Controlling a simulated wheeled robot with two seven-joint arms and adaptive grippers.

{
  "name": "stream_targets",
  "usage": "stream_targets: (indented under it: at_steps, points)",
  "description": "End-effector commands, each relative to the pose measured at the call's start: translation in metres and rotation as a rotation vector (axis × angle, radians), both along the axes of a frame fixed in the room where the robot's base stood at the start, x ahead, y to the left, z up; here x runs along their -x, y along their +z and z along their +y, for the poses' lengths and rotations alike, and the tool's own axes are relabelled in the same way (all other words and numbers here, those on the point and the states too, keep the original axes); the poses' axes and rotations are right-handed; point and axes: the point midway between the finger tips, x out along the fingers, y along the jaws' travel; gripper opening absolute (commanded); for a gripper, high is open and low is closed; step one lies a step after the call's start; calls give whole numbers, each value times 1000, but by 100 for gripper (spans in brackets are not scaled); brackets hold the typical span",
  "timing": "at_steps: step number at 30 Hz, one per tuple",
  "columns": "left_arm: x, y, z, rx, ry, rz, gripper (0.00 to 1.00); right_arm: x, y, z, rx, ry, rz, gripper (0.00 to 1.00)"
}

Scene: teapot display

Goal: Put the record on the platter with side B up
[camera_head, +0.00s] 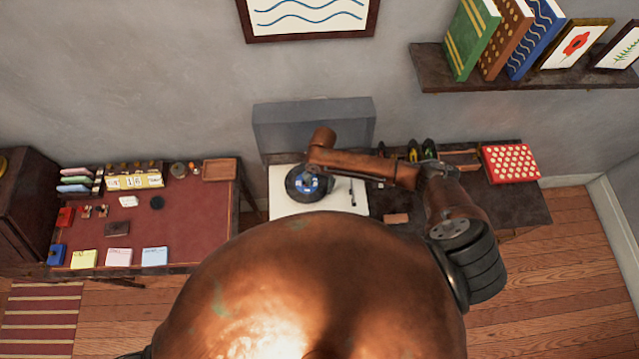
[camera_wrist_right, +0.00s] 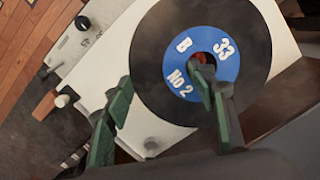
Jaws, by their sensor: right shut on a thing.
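The black record (camera_head: 294,191) has a blue centre label and is over the left part of the white turntable (camera_head: 285,206). In the right wrist view the record (camera_wrist_right: 160,55) faces me with "B", "33" and "No 2" on its label (camera_wrist_right: 227,66). My right gripper (camera_head: 312,178) is shut on the record. In the wrist view, one fingertip of the right gripper (camera_wrist_right: 162,80) is at the label's centre hole and the other is beside the rim. The platter is hidden beneath the record; I cannot tell whether they touch. My left gripper is out of view.
A grey raised lid (camera_head: 280,130) stands behind. Left is a red-topped desk (camera_head: 190,220) with small items; right, a red patterned box (camera_head: 511,163) and a small brown block (camera_head: 396,218). A bookshelf (camera_head: 440,80) hangs above right.

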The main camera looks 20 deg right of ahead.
Motion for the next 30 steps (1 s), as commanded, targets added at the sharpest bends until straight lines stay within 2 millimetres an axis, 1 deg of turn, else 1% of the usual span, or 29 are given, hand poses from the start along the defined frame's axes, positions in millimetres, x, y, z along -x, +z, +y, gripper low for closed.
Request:
stream_targets:
  at_steps: [2,3,12,20,23,26,30]
  points:
    - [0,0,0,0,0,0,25,0,0,0,0,0,0,23]
    - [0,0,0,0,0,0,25,0,0,0,0,0,0,52]
    - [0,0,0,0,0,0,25,0,0,0,0,0,0,72]
    - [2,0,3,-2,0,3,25,0,0,0,0,0,0,72]
    - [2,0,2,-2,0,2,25,-1,6,0,-1,1,-1,72]
    - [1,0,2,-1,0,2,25,-3,20,-2,0,1,-3,72]
    - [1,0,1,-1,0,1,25,-6,49,-4,-2,1,-3,72]
